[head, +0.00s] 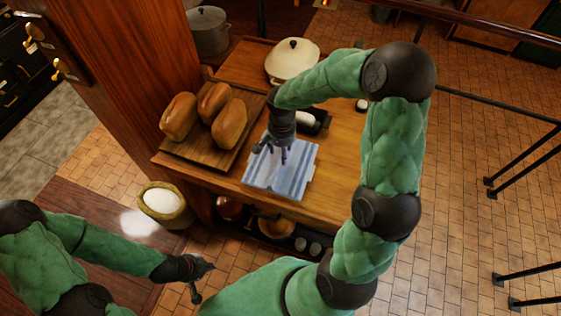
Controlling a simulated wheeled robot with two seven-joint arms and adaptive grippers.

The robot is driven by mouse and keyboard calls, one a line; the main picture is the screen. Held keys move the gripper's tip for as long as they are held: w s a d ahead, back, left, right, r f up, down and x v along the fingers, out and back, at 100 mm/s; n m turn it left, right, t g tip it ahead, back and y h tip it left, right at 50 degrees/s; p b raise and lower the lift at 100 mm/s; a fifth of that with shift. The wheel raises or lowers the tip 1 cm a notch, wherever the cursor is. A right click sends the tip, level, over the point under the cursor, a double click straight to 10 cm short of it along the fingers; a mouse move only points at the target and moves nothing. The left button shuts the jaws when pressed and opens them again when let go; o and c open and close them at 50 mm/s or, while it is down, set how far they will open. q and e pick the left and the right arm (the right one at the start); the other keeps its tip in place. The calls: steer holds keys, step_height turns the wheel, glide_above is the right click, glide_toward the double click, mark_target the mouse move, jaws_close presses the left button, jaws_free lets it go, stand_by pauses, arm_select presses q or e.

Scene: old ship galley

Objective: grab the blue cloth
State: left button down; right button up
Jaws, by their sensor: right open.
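The blue cloth (287,181) lies flat near the front edge of the wooden counter. My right gripper (271,156) is above the cloth's upper left part, fingers apart and pointing down. I cannot tell whether the fingertips touch the cloth. My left gripper (203,282) is low at the bottom left, away from the counter and over the floor. Its fingers look spread, with nothing between them.
Three bread loaves (228,124) sit on a board (175,151) left of the cloth. A cream lidded pot (292,60) stands at the back of the counter (338,155). A sack of white contents (163,203) stands on the floor. A wooden pillar (134,75) rises left of the counter.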

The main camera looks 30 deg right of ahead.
mark_target(265, 171)
steer(key=f, duration=0.5)
steer(key=shift+w+d+f, duration=0.25)
steer(key=shift+d+f, duration=0.05)
steer(key=shift+f, duration=0.05)
jaws_close()
